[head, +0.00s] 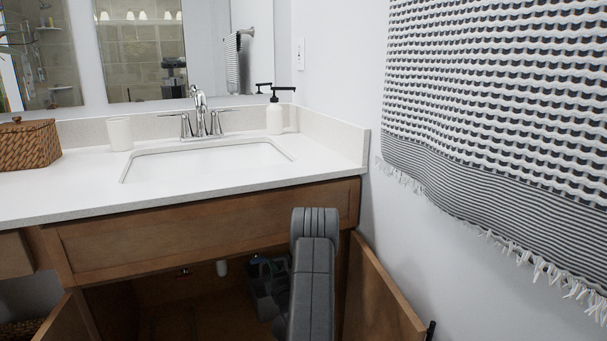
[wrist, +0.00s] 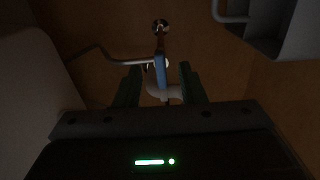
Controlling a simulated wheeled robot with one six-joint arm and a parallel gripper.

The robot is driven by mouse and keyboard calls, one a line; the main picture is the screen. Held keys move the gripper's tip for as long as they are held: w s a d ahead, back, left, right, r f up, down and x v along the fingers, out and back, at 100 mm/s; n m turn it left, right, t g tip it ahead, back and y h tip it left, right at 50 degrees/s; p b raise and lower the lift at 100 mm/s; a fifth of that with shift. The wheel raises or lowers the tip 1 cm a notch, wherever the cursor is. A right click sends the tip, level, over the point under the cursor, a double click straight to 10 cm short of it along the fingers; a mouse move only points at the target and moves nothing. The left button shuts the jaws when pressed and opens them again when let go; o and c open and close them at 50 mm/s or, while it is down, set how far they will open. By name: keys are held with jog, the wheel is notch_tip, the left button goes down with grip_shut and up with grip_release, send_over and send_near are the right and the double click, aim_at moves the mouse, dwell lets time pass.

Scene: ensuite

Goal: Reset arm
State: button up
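My arm reaches into the open cabinet (head: 160,305) under the sink. In the head view my gripper (head: 266,285) is partly hidden by my own arm and in shadow. In the wrist view my gripper (wrist: 160,78) shows two dark fingers standing apart, with a gap between them. A thin blue piece and a pale curved pipe (wrist: 170,92) appear in line with that gap. Neither finger visibly presses on them. The wrist view is dark, so their distance from the fingers is unclear.
The open right cabinet door (head: 380,295) stands close beside my arm; the left door (head: 68,318) is also open. A grey box-like thing (wrist: 285,35) is at the wrist view's upper right. A towel (head: 495,100) hangs right.

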aim_at(265, 257)
jog(key=b+x, duration=0.2)
jog(key=x, duration=0.6)
jog(key=shift+f, duration=0.1)
jog(key=shift+r+n, duration=0.35)
jog(key=shift+n, duration=0.45)
jog(key=shift+s+a+r+n+b, duration=0.1)
jog(key=shift+r+n+b, duration=0.1)
jog(key=shift+n, duration=0.75)
jog(key=shift+a+r+n+b, duration=0.1)
jog(key=shift+r+n+b, duration=0.15)
jog(key=shift+n, duration=0.7)
